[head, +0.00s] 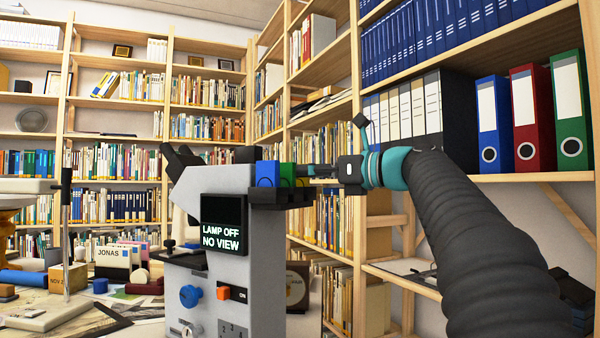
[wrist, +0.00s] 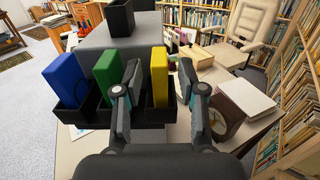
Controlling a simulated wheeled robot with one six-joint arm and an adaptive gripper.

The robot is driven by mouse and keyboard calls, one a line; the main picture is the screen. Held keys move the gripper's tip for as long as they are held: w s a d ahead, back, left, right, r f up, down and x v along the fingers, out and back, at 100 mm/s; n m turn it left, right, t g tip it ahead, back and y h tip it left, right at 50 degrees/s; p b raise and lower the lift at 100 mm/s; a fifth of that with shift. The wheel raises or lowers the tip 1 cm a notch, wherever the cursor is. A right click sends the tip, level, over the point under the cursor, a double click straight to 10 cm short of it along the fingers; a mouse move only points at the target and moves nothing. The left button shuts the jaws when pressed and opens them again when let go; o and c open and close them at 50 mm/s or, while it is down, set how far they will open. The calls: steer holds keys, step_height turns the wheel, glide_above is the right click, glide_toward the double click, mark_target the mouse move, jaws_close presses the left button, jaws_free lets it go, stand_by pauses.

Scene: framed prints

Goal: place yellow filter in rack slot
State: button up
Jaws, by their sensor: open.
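The yellow filter (wrist: 159,78) stands upright in the right-hand slot of the black rack (wrist: 72,117), with its lower end hidden inside. The green filter (wrist: 107,72) and the blue filter (wrist: 65,78) stand in the slots to its left. My gripper (wrist: 160,70) is open, with one finger on each side of the yellow filter. The left finger is between the green and yellow filters. In the head view the rack (head: 280,196) is on the microscope's side, with the blue filter (head: 267,173) and green filter (head: 287,174) visible and my gripper (head: 322,176) at its right.
The grey microscope (head: 225,265) has a screen (head: 224,226) reading "LAMP OFF NO VIEW". It has a blue knob (head: 191,296) and an orange switch (head: 223,293). A round-faced clock (wrist: 222,120) stands right of the gripper. Bookshelves (head: 350,150) rise behind; the left desk is cluttered.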

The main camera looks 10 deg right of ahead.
steer(key=v, duration=0.9)
steer(key=shift+s+d, duration=0.2)
